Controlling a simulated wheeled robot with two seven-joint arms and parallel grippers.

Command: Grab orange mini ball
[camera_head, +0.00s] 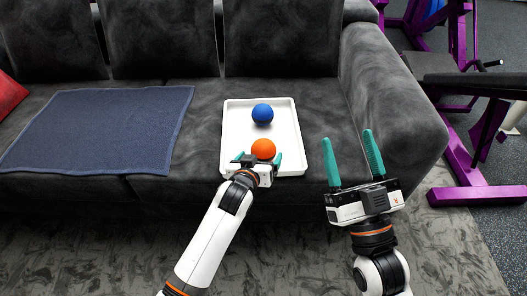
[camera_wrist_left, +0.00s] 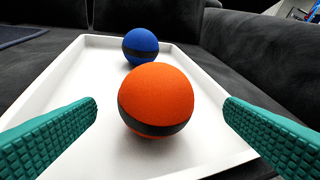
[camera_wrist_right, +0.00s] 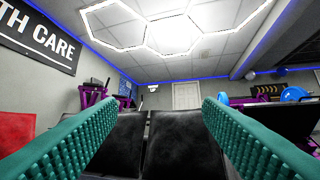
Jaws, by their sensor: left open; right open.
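The orange mini ball (camera_head: 263,149) sits on the white tray (camera_head: 285,110), near its front edge, on the sofa seat. In the left wrist view the orange ball (camera_wrist_left: 156,98), with a dark band, lies ahead of and between the two teal fingers, with gaps on both sides. My left gripper (camera_head: 259,158) is open around the front of the ball, fingers low over the tray.
A blue ball (camera_head: 262,113) with a dark band sits farther back on the same tray. A dark blue mat (camera_head: 95,130) lies on the seat at left, and a red cushion (camera_head: 9,93) at far left. The sofa armrest (camera_head: 390,95) and purple gym equipment (camera_head: 470,180) stand at right.

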